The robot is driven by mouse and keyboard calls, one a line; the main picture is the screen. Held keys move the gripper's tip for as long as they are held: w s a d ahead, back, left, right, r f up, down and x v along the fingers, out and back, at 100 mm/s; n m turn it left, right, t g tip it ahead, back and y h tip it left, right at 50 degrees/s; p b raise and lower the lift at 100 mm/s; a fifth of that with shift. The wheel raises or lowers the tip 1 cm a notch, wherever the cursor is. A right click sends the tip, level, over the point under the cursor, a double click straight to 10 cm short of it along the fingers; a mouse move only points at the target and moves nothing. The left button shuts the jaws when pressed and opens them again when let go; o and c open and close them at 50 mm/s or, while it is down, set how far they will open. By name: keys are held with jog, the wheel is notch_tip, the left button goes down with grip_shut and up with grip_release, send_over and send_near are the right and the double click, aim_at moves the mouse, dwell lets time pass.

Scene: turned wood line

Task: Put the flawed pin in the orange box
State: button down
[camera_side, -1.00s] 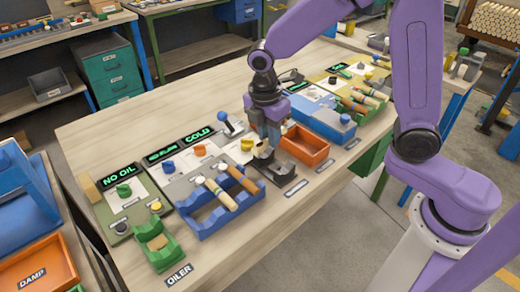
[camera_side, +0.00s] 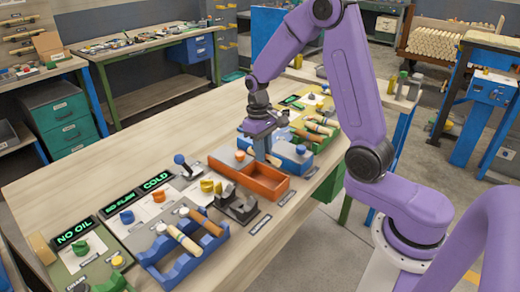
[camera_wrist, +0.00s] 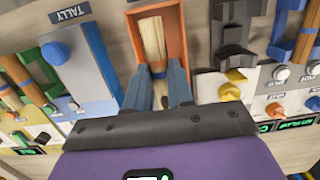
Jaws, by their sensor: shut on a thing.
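My gripper (camera_side: 263,155) is low over the orange box (camera_side: 280,194). In the wrist view my gripper (camera_wrist: 160,88) is shut on a wooden pin (camera_wrist: 152,40), which has a pale streaky body. The pin lies between the fingers and within the outline of the orange box (camera_wrist: 185,42), running along its length. I cannot tell whether it touches the floor of the box. Any flaw on it is not clear.
A dark cradle (camera_side: 238,206) stands left of the box. A blue rack (camera_side: 160,256) holds two pins. The blue tally unit (camera_side: 292,156) is close on the box's other side, with another pin rack (camera_side: 318,132) beyond. Lit signs read NO OIL, NO FLAW and COLD.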

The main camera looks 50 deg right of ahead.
jog(key=shift+f, duration=2.55)
jog(key=c, duration=0.9)
grip_release()
jog(key=shift+r, duration=3.05)
jog(key=shift+a, duration=0.15)
